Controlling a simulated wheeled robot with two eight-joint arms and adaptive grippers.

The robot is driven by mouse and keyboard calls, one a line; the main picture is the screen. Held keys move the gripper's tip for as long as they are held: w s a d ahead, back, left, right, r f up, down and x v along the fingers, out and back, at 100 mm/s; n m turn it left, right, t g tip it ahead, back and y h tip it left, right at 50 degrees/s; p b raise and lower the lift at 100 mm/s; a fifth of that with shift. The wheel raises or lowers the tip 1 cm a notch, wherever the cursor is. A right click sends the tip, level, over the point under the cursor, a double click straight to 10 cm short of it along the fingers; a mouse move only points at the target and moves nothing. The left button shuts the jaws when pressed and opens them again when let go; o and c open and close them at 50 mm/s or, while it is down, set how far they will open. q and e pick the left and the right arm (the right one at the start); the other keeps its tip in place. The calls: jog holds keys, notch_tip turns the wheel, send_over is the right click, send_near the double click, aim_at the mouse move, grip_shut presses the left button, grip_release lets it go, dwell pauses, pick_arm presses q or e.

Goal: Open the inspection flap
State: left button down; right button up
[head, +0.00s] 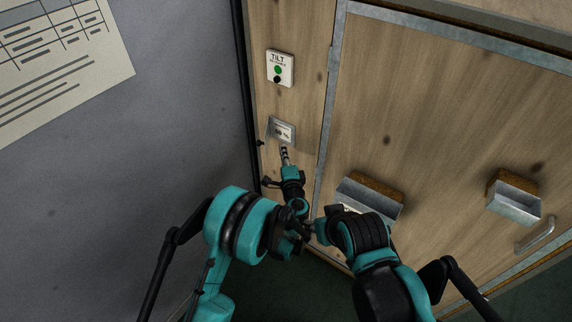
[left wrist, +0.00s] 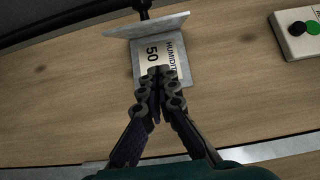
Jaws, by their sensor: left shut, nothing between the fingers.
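The inspection flap (left wrist: 147,25) is a small grey metal plate. In the left wrist view it stands out from the wooden panel, swung away from a label reading HUMIDITY 50 (left wrist: 152,52). In the head view the flap (head: 268,130) stands at the left edge of that label (head: 284,132). My left gripper (head: 284,150) is shut and empty, with its tips in front of the label's lower part. In the left wrist view its fingertips (left wrist: 157,72) cover part of the label. I cannot tell whether they touch it. My right arm shows, but I cannot make out its gripper.
A white TILT box (head: 280,68) with a green and a black button is above the flap. A grey wall (head: 180,120) closes off the left.

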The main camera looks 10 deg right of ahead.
pick_arm(q)
jog(key=shift+w+a+b, duration=0.25)
jog(key=shift+w+a, duration=0.05)
jog(key=shift+a, duration=0.35)
jog(key=shift+w+a+b, duration=0.2)
jog(key=shift+w+a, duration=0.15)
jog(key=shift+a, duration=0.3)
jog(key=shift+w+a+b, duration=0.25)
jog(key=shift+w+a, duration=0.05)
jog(key=shift+a, duration=0.35)
